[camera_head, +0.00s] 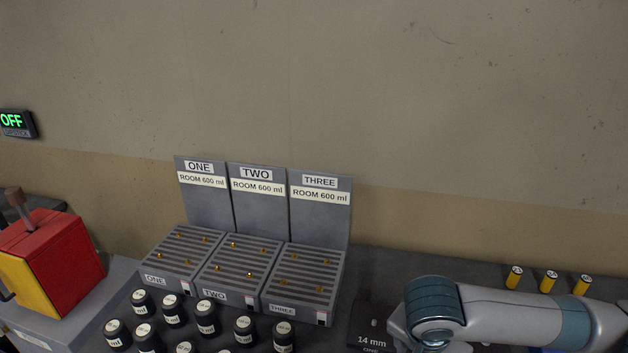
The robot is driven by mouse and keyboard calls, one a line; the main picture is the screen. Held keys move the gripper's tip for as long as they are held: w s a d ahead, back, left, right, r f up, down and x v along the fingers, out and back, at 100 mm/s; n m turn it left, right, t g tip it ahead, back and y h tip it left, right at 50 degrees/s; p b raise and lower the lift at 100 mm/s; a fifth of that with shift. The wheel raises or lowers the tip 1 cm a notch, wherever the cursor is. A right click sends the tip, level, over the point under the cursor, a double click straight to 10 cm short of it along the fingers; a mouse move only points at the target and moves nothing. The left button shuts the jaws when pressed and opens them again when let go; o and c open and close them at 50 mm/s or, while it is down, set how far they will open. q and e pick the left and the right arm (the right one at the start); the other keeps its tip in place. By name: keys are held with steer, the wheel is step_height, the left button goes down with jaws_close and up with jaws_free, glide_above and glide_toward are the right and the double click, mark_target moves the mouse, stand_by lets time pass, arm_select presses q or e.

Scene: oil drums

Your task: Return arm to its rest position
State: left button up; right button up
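My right arm (500,312) comes in from the right edge and lies low across the bottom right of the head view. Its rounded teal and grey joint (433,312) is near the block marked 14 mm (372,328), and part of the bench there is hidden behind it. The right gripper is outside the frame. My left arm and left gripper are not in the picture.
Racks ONE (183,252), TWO (238,265) and THREE (302,280) stand mid-bench with upright signs. Several black labelled drums (205,315) stand in front. A red and yellow box with a lever (62,262) is at left. Yellow cylinders (548,281) stand behind my arm.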

steer(key=s+a+f+n+t+y, duration=0.1)
steer(key=s+a+f+n+y, duration=0.25)
steer(key=a, duration=0.35)
steer(key=s+a+f+n+y, duration=0.3)
steer(key=a+f+n, duration=0.1)
steer(key=a, duration=0.3)
steer(key=s+d+f+n+h, duration=0.2)
steer(key=s+d+f, duration=0.3)
steer(key=s+d, duration=0.25)
steer(key=s+d+f+n+h, duration=0.2)
steer(key=s+d+f, duration=0.45)
steer(key=d, duration=0.25)
step_height(320, 180, down, 35)
steer(key=s+g+b, duration=0.1)
steer(key=b, duration=0.7)
steer(key=s+d+f+b, duration=0.1)
steer(key=s+f+b, duration=0.2)
steer(key=s+f, duration=0.6)
steer(key=s+d+f+g+b, duration=0.1)
steer(key=s+f+b, duration=0.3)
steer(key=s+f, duration=0.5)
step_height(320, 180, down, 8)
steer(key=shift+d+r, duration=0.25)
steer(key=shift+d, duration=0.05)
